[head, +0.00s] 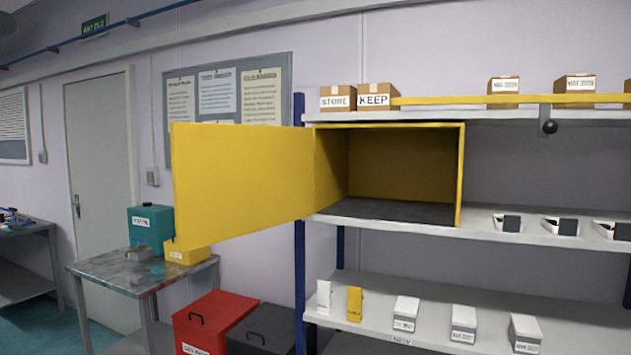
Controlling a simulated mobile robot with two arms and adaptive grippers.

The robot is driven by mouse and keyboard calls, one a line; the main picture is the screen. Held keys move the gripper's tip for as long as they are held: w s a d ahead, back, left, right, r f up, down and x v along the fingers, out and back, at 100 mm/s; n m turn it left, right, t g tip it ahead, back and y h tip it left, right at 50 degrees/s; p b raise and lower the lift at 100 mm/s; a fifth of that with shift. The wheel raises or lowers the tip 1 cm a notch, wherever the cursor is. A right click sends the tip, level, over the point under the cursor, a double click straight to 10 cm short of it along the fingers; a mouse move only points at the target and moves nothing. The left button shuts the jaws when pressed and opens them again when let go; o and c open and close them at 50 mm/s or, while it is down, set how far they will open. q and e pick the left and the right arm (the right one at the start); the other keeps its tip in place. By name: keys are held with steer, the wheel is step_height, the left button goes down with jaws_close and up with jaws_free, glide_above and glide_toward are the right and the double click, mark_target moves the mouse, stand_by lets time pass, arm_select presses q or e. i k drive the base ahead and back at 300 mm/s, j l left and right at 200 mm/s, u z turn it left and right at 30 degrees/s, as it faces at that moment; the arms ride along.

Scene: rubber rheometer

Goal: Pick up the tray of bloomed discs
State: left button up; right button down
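I cannot make out which thing is the tray of bloomed discs; no label here reads that way. Small white trays with dark fronts stand on the middle shelf: one at the left (507,222), one in the middle (560,225) and one at the right edge (612,230). Their contents are too small to tell. A yellow cabinet (462,175) stands on the same shelf, left of them. Its door (240,185) is swung wide open to the left and its inside looks empty. Neither of my grippers is in view.
The open door juts out left of the shelving (370,216). Labelled white boxes (463,322) and a yellow one (354,304) stand on the lower shelf. Red (215,318) and dark (262,335) bins are below. A side table (105,268) holds a teal box (150,228).

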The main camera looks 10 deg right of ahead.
mark_target(506, 223)
steer(key=i+j+z, duration=0.15)
steer(key=z, duration=0.3)
steer(key=i+j+z, duration=0.2)
steer(key=z, duration=0.2)
steer(key=i+j+z, duration=0.15)
steer(key=z, duration=0.3)
steer(key=j+z, duration=0.4)
steer(key=i+j+z, duration=0.25)
steer(key=j, duration=1.15)
steer(key=j+z, duration=0.25)
steer(key=j, duration=1.1)
steer(key=j+z, duration=0.35)
steer(key=z, duration=0.55)
